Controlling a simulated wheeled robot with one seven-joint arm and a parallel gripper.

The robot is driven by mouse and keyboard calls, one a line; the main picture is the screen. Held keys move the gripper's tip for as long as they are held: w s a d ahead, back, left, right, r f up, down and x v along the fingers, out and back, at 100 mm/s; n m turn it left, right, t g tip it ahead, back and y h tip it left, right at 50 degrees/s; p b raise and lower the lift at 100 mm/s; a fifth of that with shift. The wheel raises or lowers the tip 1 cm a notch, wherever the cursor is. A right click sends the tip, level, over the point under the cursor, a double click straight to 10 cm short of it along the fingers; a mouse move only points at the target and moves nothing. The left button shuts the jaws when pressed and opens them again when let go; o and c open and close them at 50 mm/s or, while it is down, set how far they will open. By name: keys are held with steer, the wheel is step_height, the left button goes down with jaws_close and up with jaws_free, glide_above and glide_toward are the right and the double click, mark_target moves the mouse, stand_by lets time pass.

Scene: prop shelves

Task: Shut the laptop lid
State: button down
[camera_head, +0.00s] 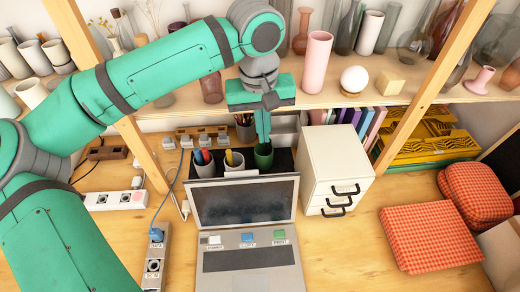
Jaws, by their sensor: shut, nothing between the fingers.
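A grey laptop (250,258) sits open on the wooden desk at the bottom middle. Its dark-screened lid (245,203) stands raised at the back edge of the base. My gripper (263,136) is shut and empty, pointing down above and behind the top edge of the lid. The gripper looks apart from the lid.
Pen cups (204,163) stand right behind the lid. A white drawer cabinet (333,165) is close on the right, and power strips (154,265) lie on the left. A shelf (290,95) with vases runs behind. Orange checked cushions (430,237) lie far right.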

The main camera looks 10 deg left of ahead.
step_height(320, 180, down, 9)
steer(key=w+a, duration=0.2)
steer(key=shift+y, duration=0.4)
steer(key=s, duration=0.4)
steer(key=shift+s+d+r, duration=0.15)
steer(key=shift+d+r, duration=0.15)
steer(key=shift+d, duration=0.1)
